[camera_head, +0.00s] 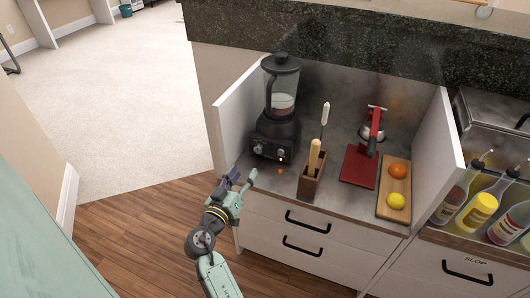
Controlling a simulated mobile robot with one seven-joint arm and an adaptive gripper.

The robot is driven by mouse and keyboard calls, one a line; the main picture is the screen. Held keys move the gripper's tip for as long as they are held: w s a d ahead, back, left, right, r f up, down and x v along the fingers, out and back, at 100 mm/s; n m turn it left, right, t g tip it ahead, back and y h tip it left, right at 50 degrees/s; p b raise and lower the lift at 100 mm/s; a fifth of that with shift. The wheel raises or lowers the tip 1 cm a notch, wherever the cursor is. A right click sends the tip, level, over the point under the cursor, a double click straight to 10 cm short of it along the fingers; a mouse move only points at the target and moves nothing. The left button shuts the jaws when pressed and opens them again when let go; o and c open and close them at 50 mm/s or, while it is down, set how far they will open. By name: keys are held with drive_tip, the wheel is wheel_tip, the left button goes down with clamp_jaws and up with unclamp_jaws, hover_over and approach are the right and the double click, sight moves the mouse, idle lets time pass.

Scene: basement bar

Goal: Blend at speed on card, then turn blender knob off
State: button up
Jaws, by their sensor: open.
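A black blender (274,128) stands at the back left of the counter niche. Its lidded jar (283,85) is upright on the base and holds some pinkish content. Two knobs show on the base front, a left knob (258,149) and a right knob (281,153), with a small orange glow by the right one. Their settings are too small to read. My gripper (242,175) is open and empty, in front of and below the blender base, apart from the knobs in the picture. I cannot make out a card with a speed on it.
A wooden holder (311,187) with utensils stands right of the blender. Beyond are a red juicer (360,165) and a board (391,209) with an orange and a lemon. White side panels bound the niche under a dark stone ledge. Bottles (478,208) stand at right.

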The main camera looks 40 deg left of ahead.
sight(257, 151)
drive_tip(key=p+x, duration=0.2)
drive_tip(key=x, duration=0.6)
drive_tip(key=shift+w+a+r+p, duration=0.2)
drive_tip(key=shift+w+p, duration=0.1)
drive_tip(key=shift+w, duration=0.05)
drive_tip(key=shift+w+a+f, duration=0.1)
drive_tip(key=shift+w+a, duration=0.05)
drive_tip(key=shift+w, duration=0.5)
drive_tip(key=shift+c, duration=0.4)
clamp_jaws()
